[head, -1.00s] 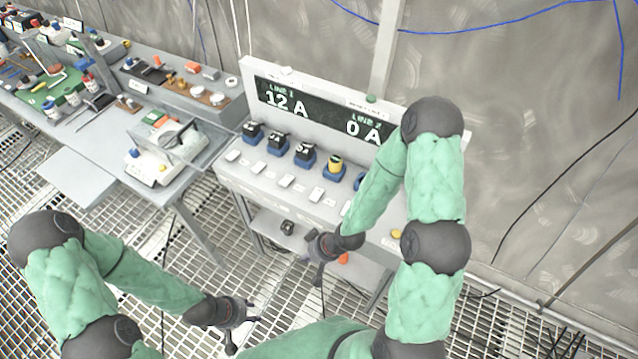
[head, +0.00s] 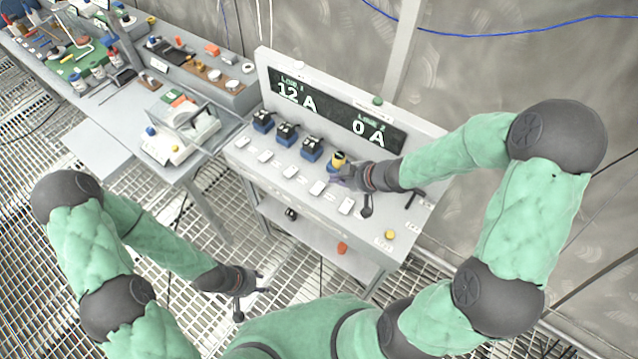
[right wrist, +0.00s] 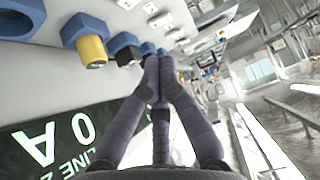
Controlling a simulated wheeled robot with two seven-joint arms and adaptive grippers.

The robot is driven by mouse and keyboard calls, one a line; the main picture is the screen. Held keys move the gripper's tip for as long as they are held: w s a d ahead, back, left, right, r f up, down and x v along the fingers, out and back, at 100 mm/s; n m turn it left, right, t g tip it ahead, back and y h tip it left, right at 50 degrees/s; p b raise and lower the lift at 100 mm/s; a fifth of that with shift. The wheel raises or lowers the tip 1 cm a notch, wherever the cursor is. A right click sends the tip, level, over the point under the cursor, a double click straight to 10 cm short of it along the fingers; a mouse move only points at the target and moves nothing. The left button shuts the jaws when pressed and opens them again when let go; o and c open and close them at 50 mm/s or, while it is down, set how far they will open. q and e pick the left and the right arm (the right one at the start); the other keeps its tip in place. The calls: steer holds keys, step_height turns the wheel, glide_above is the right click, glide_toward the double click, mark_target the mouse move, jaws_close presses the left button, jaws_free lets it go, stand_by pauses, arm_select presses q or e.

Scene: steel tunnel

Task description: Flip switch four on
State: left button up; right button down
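The grey switch console (head: 238,150) carries a row of blue-based switches. The three from the left have black tops: first (head: 263,121), second (head: 287,134), third (head: 312,149). The fourth (head: 338,160) has a yellow knob, also seen in the right wrist view (right wrist: 92,50), left of the fingers. My right gripper (head: 343,179) is at the console beside the yellow knob; its fingers (right wrist: 160,60) look closed together and empty. Contact cannot be told. It hides part of the row's right end. My left gripper (head: 266,281) looks open and empty, low in front of the console.
The display (head: 335,118) reads 12 A for line 1 and 0 A for line 2. White rectangular pieces (head: 265,157) line the front of the switches. A bench (head: 110,130) with tools and a clear-covered device (head: 180,130) stands left. A shelf (head: 310,230) is below.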

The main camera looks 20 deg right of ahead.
stand_by(0.3)
steer(key=b, duration=0.5)
glide_above(317, 192)
step_height(317, 192, down, 8)
steer(key=shift+r, duration=0.25)
step_height(317, 192, down, 2)
steer(key=shift+f+b, duration=0.15)
steer(key=shift+b, duration=0.65)
steer(key=shift+f+b, duration=0.3)
steer(key=shift+f, duration=0.35)
